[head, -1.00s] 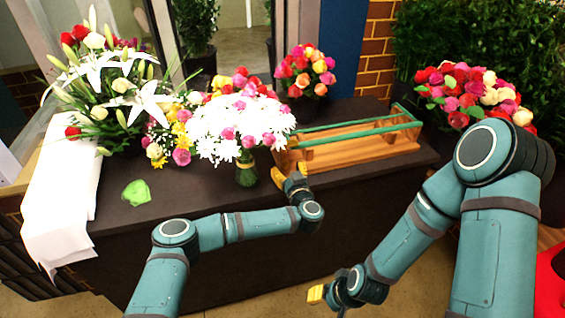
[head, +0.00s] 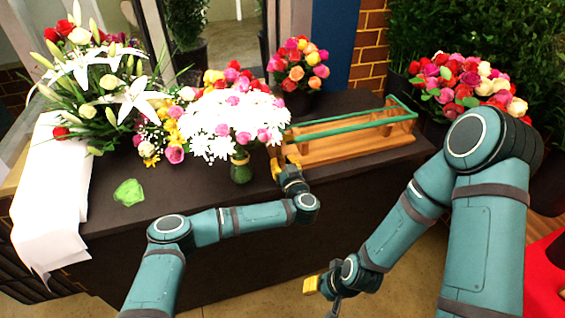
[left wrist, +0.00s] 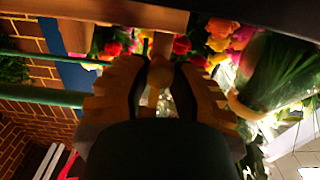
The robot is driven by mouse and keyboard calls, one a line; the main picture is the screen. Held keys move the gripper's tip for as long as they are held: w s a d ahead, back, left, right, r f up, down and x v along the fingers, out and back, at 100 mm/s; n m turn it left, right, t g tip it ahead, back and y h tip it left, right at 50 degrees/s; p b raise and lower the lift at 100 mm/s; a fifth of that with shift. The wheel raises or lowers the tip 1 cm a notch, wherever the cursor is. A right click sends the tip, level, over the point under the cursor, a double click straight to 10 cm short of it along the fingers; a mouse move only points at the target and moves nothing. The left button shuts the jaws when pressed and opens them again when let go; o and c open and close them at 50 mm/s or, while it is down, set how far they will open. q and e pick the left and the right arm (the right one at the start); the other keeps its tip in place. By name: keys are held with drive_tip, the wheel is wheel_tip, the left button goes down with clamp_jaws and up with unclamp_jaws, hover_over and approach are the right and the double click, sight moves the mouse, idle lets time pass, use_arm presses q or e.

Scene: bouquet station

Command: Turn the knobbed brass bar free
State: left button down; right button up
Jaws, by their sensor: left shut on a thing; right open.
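A wooden rack (head: 345,147) with green rails stands on the dark counter in the head view. My left gripper (head: 284,164) is at the rack's front left end. In the left wrist view, my left gripper (left wrist: 160,88) is shut on the knobbed brass bar (left wrist: 160,73), with its rounded knob between the two yellow fingers. In the head view the bar is too small and covered to make out. Whether it still sits in the rack I cannot tell. My right gripper (head: 313,284) is open and empty in front of the counter, low in the head view.
A vase (head: 241,168) of white and pink flowers stands just left of my left gripper. Lilies (head: 130,95), a white cloth (head: 50,195) and a green lump (head: 129,192) are further left. A rose bouquet (head: 300,65) stands behind the rack. The counter front is bare.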

use_arm(q)
drive_tip(key=shift+r+n+p, duration=0.3)
drive_tip(key=shift+n+p, duration=0.1)
drive_tip(key=shift+p, duration=0.6)
drive_tip(key=shift+n+p, duration=0.4)
drive_tip(key=shift+n, duration=0.1)
drive_tip(key=shift+f+n, duration=0.25)
drive_tip(key=shift+n, duration=0.55)
drive_tip(key=shift+n+b, duration=0.8)
drive_tip(key=shift+n, duration=0.2)
drive_tip(key=shift+n+b, duration=0.35)
drive_tip(key=shift+n, duration=0.45)
drive_tip(key=shift+r, duration=0.1)
drive_tip(key=shift+w, duration=0.1)
